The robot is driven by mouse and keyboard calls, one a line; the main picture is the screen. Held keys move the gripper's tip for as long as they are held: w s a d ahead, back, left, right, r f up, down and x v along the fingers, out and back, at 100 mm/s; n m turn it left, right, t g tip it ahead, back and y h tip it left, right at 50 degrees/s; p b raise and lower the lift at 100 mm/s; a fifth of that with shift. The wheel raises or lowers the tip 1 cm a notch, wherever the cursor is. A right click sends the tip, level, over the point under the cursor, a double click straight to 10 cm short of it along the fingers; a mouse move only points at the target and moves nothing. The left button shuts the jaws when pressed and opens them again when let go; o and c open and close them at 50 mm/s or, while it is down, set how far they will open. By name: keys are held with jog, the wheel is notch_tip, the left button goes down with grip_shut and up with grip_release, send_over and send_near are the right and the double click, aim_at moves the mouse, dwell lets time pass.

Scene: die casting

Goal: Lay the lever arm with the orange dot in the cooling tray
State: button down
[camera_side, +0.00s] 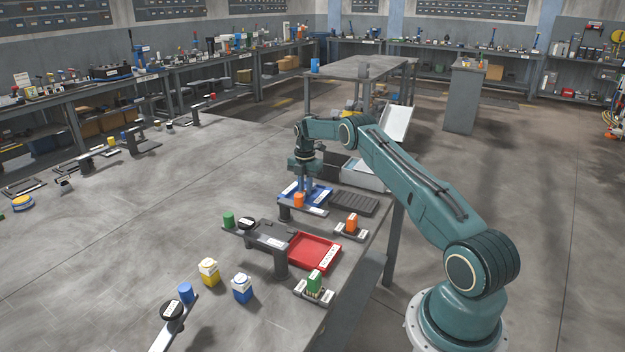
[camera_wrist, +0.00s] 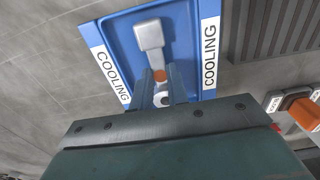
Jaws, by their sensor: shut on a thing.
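The lever arm (camera_wrist: 150,42) is pale grey metal with a broad block end and an orange dot (camera_wrist: 160,75) near my fingers. My gripper (camera_wrist: 161,90) is shut on it at the dotted end, with a finger on each side. The blue cooling tray (camera_wrist: 122,32) with white COOLING labels lies beneath it, and the lever arm is over the tray's inside. I cannot tell whether it touches the tray floor. In the side view my gripper (camera_side: 308,187) points down at the blue tray (camera_side: 322,195); the lever arm is not clearly seen there.
A dark ribbed plate (camera_side: 355,204) lies right of the tray. An orange cylinder (camera_side: 298,200) stands in front of the tray. A red tray (camera_side: 314,251), an orange connector-like part (camera_side: 351,222) and a green one (camera_side: 314,281) are nearer.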

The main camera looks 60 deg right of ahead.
jog(key=shift+f, duration=0.2)
dwell(0.5)
jog(key=c, duration=1)
grip_release()
jog(key=shift+f, duration=0.1)
jog(key=shift+o, duration=0.2)
jog(key=shift+r, duration=4.05)
jog(key=shift+r, duration=0.1)
